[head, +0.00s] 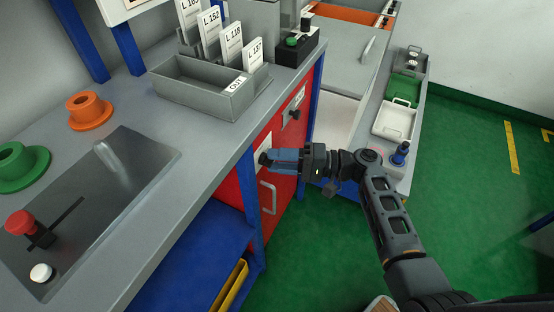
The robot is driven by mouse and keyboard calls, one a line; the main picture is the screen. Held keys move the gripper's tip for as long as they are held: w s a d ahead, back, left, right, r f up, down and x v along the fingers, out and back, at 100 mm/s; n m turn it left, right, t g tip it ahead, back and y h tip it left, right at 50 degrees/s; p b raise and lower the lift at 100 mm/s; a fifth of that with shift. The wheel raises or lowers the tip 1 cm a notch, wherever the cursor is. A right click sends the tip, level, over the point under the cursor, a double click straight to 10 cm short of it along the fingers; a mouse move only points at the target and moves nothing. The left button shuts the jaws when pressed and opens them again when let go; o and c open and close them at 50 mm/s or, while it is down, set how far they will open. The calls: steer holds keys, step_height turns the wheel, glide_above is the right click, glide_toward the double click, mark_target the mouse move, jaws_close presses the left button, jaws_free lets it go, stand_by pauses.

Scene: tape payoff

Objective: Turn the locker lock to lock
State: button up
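A red locker door (251,183) with a grey bar handle (268,197) is under the bench top. Its lock has a pale plate and a dark knob (263,158). My gripper (272,159) comes in from the right with its blue fingers pointing at this knob. The fingertips are at the knob or just short of it; I cannot tell if they touch it. The fingers hide part of the lock, and its angle is hard to read. A second red door farther back has a similar dark knob (295,114) on a pale plate.
The grey bench top (150,190) overhangs the locker, holding a grey card tray (190,95), green and orange rings, and a metal panel with a red knob. A side shelf with a white tray (385,133) stands right. Green floor is free at the lower right.

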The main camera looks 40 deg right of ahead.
steer(key=v, duration=0.7)
steer(key=shift+b, duration=0.3)
steer(key=shift+s, duration=0.1)
steer(key=s+a+f+g+h+p, duration=0.1)
steer(key=s+a+f+g+h, duration=0.15)
steer(key=s+f+h, duration=0.5)
steer(key=s+a+f+g+h+p, duration=0.1)
steer(key=s+a+f+h, duration=0.25)
steer(key=s, duration=0.65)
steer(key=s+a+r+n+t, duration=0.2)
steer(key=s+r+n, duration=0.1)
steer(key=r, duration=0.6)
steer(key=s+a+r+n+t+h+p, duration=0.1)
steer(key=s+a+r+n+t, duration=0.1)
steer(key=s+r, duration=0.3)
steer(key=s+a+r+n+t+h+p, duration=0.1)
steer(key=s+a+r+n+t, duration=0.1)
steer(key=r, duration=1.2)
steer(key=shift+s+a+n, duration=0.7)
steer(key=shift+s+n, duration=0.3)
steer(key=shift+s, duration=0.2)
